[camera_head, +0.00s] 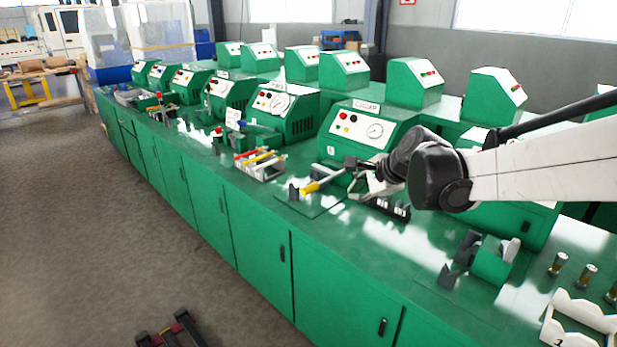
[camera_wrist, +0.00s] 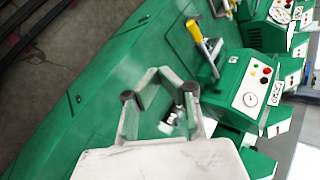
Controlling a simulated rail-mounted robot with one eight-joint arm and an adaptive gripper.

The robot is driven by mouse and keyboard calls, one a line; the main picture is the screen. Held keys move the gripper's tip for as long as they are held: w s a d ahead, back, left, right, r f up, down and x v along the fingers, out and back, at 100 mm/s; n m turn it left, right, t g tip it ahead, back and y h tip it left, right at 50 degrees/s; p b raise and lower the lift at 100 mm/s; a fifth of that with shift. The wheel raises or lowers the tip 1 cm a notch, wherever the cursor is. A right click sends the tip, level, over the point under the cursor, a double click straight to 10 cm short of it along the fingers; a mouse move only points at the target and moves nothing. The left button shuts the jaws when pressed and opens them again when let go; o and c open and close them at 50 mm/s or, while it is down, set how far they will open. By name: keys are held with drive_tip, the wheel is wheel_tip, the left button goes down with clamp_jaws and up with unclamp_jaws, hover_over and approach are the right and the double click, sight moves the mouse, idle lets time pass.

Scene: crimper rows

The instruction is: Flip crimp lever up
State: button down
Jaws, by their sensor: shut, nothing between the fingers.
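The crimp lever has a yellow handle (camera_head: 322,182) and lies low, near level, in front of a green machine (camera_head: 362,132) with a gauge and buttons. A small dark bracket (camera_head: 293,192) stands at its outer end. In the wrist view the yellow handle (camera_wrist: 212,50) is at the top, beyond my fingertips, with the machine face (camera_wrist: 255,85) beside it. My gripper (camera_wrist: 157,70) is shut and empty, its fingertips together and apart from the lever. In the head view my gripper (camera_head: 376,188) is partly hidden by my wrist, right of the lever.
A dark rack (camera_head: 390,209) sits close under my gripper. A tray of coloured-handled tools (camera_head: 260,164) stands left of the lever. A green fixture (camera_head: 492,262) and a white numbered holder (camera_head: 580,322) are to the right. More green machines line the bench (camera_head: 270,235).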

drive_tip(key=w+a+f+m+y, duration=0.2)
drive_tip(key=w+f+m, duration=0.5)
drive_tip(key=w, duration=0.6)
drive_tip(key=m+t+y+b, duration=0.1)
drive_tip(key=m+y, duration=0.1)
drive_tip(key=m, duration=0.3)
approach(315, 214)
drive_tip(key=r, duration=0.3)
drive_tip(key=shift+s+r, duration=0.2)
drive_tip(key=shift+r, duration=0.15)
drive_tip(key=x, duration=0.9)
drive_tip(key=shift+w+a+f+b, duration=0.1)
drive_tip(key=shift+w+b, duration=0.05)
drive_tip(key=shift+b, duration=0.15)
drive_tip(key=shift+w+a+f, duration=0.1)
drive_tip(key=shift+w+a, duration=0.15)
drive_tip(key=shift+w, duration=0.05)
wheel_tip(315, 214, up, 3)
drive_tip(key=shift+f, duration=0.25)
drive_tip(key=shift+w+a+r, duration=0.15)
drive_tip(key=shift+w+r, duration=0.05)
drive_tip(key=shift+r, duration=0.45)
drive_tip(key=shift+r, duration=0.1)
